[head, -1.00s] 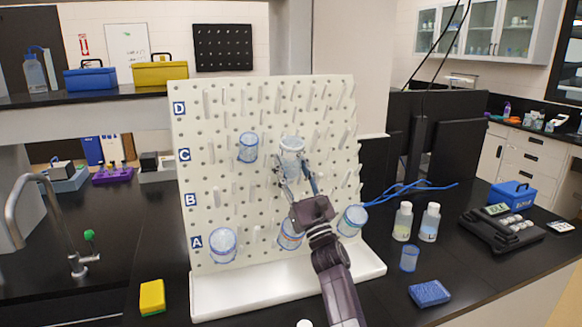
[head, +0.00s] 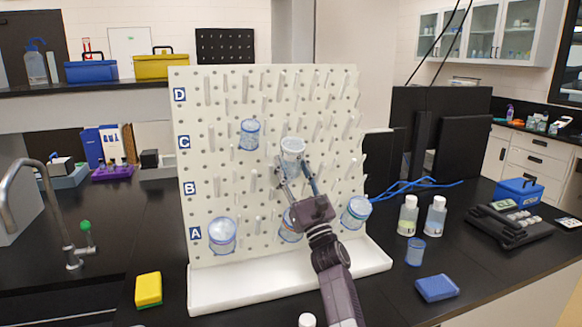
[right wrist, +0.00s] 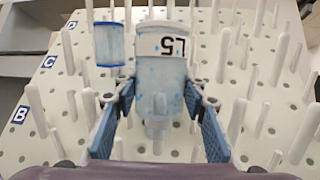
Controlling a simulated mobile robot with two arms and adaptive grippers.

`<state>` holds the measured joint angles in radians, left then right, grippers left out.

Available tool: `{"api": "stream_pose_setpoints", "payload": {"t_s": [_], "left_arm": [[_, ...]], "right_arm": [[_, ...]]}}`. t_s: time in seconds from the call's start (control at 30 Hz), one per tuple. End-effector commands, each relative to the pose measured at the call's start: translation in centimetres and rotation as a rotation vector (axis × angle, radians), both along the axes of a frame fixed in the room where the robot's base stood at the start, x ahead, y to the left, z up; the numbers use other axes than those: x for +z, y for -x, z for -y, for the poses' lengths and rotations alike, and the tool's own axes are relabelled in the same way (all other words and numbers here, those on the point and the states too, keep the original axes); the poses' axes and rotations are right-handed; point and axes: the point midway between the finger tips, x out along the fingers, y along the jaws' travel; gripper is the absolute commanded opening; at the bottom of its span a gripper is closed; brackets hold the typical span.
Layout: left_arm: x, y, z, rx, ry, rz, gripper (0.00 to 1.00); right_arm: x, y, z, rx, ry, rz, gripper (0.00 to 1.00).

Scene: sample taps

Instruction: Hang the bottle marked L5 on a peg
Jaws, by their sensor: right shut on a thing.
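The bottle marked L5 (right wrist: 160,70) is clear with a white label that reads upside down in the right wrist view. It also shows in the head view (head: 292,147), in front of the pegboard (head: 262,235) around rows B and C. My right gripper (right wrist: 161,95) is shut on it, one blue finger on each side; in the head view the gripper (head: 296,172) reaches up from below. A white peg (right wrist: 157,128) shows at the bottle's narrow end; I cannot tell whether it is inside the bottle. My left gripper is not in view.
Other blue-tinted containers hang on the board: one near C (head: 249,135), one near A (head: 222,235), one at lower right (head: 356,212), one partly behind my gripper (head: 289,232). Bare pegs surround the held bottle.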

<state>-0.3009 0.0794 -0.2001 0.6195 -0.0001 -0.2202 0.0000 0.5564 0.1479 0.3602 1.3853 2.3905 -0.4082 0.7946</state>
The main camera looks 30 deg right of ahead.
Motion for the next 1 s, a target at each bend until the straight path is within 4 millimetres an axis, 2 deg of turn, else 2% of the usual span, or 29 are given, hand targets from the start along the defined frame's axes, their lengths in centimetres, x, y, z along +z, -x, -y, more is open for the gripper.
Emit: {"api": "stream_pose_setpoints", "payload": {"t_s": [0.47,0.5,0.67,1.0], "left_arm": [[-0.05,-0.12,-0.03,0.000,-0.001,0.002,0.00],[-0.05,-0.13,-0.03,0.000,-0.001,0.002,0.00],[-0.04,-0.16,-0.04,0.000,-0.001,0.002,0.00],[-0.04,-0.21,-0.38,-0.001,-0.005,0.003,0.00]], "right_arm": [[-0.38,-0.09,0.02,0.000,-0.002,-0.006,0.16],[-0.37,-0.08,0.01,0.000,-0.002,-0.006,0.41],[-0.26,-0.06,0.01,0.000,-0.001,-0.004,0.59],[-0.36,0.19,-0.02,0.001,-0.001,-0.002,0.59]]}}
